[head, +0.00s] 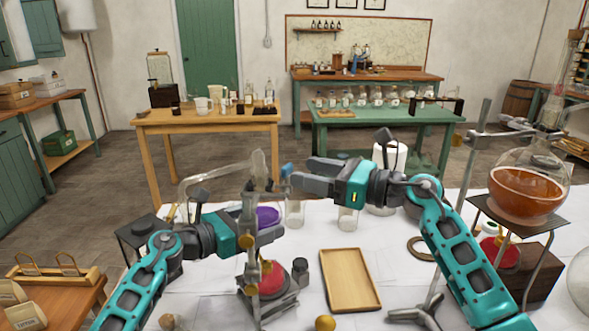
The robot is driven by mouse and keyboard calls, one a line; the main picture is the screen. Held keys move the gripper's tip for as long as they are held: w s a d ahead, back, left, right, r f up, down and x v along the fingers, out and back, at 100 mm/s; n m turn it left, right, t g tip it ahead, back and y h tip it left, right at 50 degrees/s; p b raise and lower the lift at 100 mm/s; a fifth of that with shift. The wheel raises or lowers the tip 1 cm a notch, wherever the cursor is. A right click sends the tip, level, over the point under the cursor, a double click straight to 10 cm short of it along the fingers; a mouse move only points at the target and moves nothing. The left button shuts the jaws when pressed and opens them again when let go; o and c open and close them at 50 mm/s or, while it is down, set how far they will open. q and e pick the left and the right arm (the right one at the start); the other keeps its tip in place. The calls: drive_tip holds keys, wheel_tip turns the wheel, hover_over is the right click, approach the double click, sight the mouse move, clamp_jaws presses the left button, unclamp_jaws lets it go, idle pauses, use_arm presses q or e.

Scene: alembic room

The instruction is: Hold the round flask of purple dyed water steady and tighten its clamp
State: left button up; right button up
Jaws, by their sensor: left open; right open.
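The round flask of purple water (268,216) stands left of centre in the head view. Its purple liquid shows behind a metal stand with brass-coloured knobs (265,266), and much of its glass is hidden or hard to make out. The clamp on the flask cannot be told clearly from the stand and my gripper. My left gripper (270,232) is open in front of the flask's lower part; whether it touches the glass is unclear. My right gripper (300,175) is open and points left, above and to the right of the purple liquid.
A wooden tray (350,281) lies empty on the white-covered table. A burner with a red body (270,282) sits below the flask. Clear glass vessels (295,213) stand just right of it. A large flask of orange liquid (527,193) stands on a tripod at right.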

sight(289, 170)
drive_tip(key=shift+x, duration=2)
drive_tip(key=shift+c, duration=0.4)
drive_tip(key=c, duration=1)
drive_tip(key=shift+o, duration=0.2)
drive_tip(key=shift+m+t+h, duration=0.3)
drive_tip(key=shift+s+f+m+t+h, duration=0.1)
drive_tip(key=shift+s+m+t+h, duration=0.05)
drive_tip(key=shift+m+t+h, duration=0.65)
drive_tip(key=shift+s+a+m+t+h, duration=0.1)
drive_tip(key=shift+a+m+t+h, duration=0.1)
drive_tip(key=shift+m+t+h, duration=0.6)
drive_tip(key=shift+s+a+m+t+h, duration=0.15)
drive_tip(key=shift+m+t+h, duration=0.4)
drive_tip(key=shift+t, duration=0.35)
drive_tip(key=shift+m+h, duration=0.25)
drive_tip(key=shift+h, duration=0.2)
drive_tip(key=shift+m+t+h, duration=0.3)
drive_tip(key=shift+t+h, duration=0.1)
drive_tip(key=shift+t, duration=0.1)
